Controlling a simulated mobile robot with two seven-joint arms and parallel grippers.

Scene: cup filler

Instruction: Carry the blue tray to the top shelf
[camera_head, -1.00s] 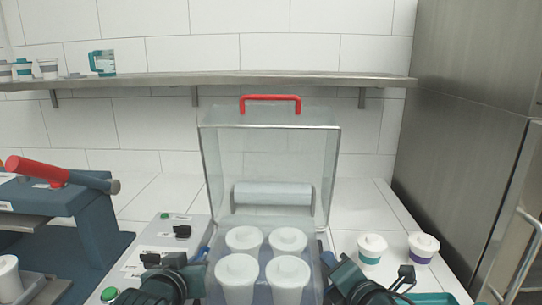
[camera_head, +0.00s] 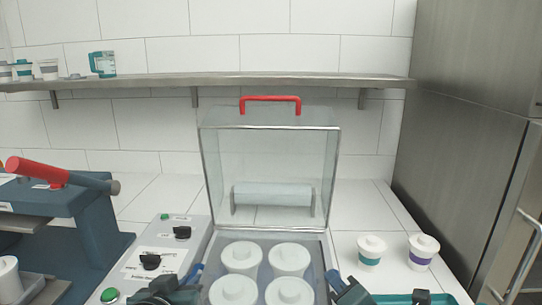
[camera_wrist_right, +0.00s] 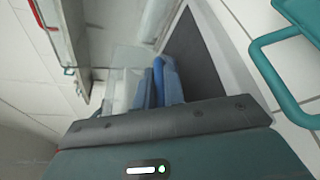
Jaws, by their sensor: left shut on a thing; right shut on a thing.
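The blue tray (camera_head: 321,272) is at the bottom middle of the head view, in front of the raised clear lid. It carries several white lidded cups (camera_head: 242,256), all upright; its front edge is out of frame. My left gripper (camera_head: 192,278) is shut on the tray's left side. My right gripper (camera_head: 338,280) is shut on its right side. In the right wrist view, blue parts (camera_wrist_right: 167,82) show beyond the gripper housing; the exact grip is hard to make out. The top shelf (camera_head: 300,80) runs along the tiled wall, with free room on its middle and right.
The clear lid (camera_head: 270,150) with its red handle (camera_head: 270,98) stands open below the shelf. A control panel (camera_head: 165,250) and a red-levered machine (camera_head: 75,205) are left. Two lidded cups (camera_head: 421,249) stand right; cups and a teal jug (camera_head: 103,64) occupy the shelf's left end.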

